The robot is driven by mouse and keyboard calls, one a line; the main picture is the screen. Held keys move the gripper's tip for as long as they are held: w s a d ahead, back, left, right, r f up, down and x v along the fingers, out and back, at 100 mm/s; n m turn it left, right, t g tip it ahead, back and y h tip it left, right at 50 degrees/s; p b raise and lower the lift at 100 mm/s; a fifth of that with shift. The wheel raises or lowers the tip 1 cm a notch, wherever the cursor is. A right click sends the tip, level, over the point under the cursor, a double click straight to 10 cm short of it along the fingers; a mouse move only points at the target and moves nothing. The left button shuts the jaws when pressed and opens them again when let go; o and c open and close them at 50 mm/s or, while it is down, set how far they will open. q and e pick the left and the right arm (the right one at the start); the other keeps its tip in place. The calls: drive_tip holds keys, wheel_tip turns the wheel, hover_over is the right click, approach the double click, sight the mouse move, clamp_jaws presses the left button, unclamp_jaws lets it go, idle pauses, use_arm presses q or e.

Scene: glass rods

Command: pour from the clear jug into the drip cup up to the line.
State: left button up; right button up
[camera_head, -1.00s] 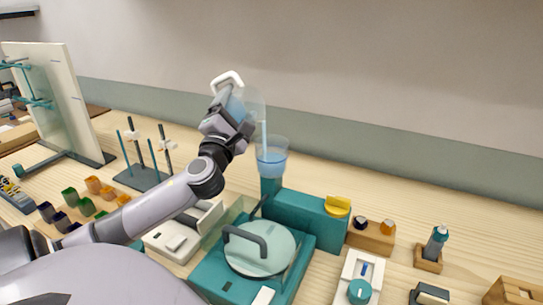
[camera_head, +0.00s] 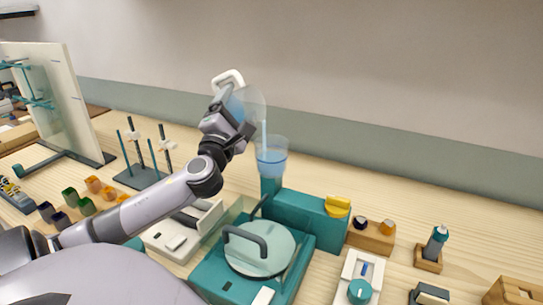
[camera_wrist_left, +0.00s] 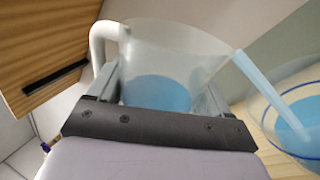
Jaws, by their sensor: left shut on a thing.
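The clear jug (camera_head: 253,104), with a white handle and blue liquid inside, is tilted to the right above the drip cup (camera_head: 272,146). My left gripper (camera_head: 240,128) is shut on the jug. In the left wrist view the jug (camera_wrist_left: 165,48) sits between the fingers, blue liquid low in it. A pale blue stream (camera_wrist_left: 262,88) runs from its lip down into the drip cup (camera_wrist_left: 290,97). My right gripper is not in view.
A rod stand (camera_head: 140,177) and coloured small cups are to the left. The bench behind the cup is clear.

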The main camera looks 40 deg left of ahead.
use_arm(q)
drive_tip(key=shift+d+r+m+t+h, duration=0.1)
drive_tip(key=shift+r+m+t+h, duration=0.25)
drive_tip(key=shift+m, duration=0.35)
idle(0.7)
idle(0.5)
drive_tip(key=n, duration=0.2)
drive_tip(key=w+n+g+y, duration=0.1)
drive_tip(key=n, duration=0.1)
drive_tip(key=n+g+y, duration=0.1)
drive_tip(key=n, duration=0.1)
drive_tip(key=shift+w+d+f+n+g, duration=0.15)
drive_tip(key=shift+w+n+g, duration=0.1)
drive_tip(key=shift+n, duration=0.05)
drive_tip(key=n, duration=0.1)
drive_tip(key=n+g, duration=0.1)
drive_tip(key=n, duration=0.1)
drive_tip(key=shift+w+d+f+n+y, duration=0.1)
drive_tip(key=shift+d+n+y, duration=0.1)
drive_tip(key=shift+n+y, duration=0.1)
drive_tip(key=n+g, duration=0.1)
drive_tip(key=n, duration=0.1)
drive_tip(key=n+g, duration=0.1)
drive_tip(key=n, duration=0.1)
drive_tip(key=shift+d+f, duration=0.1)
drive_tip(key=shift+d, duration=0.3)
drive_tip(key=s+d+r, duration=0.3)
drive_tip(key=s, duration=0.6)
drive_tip(key=shift+s, duration=0.3)
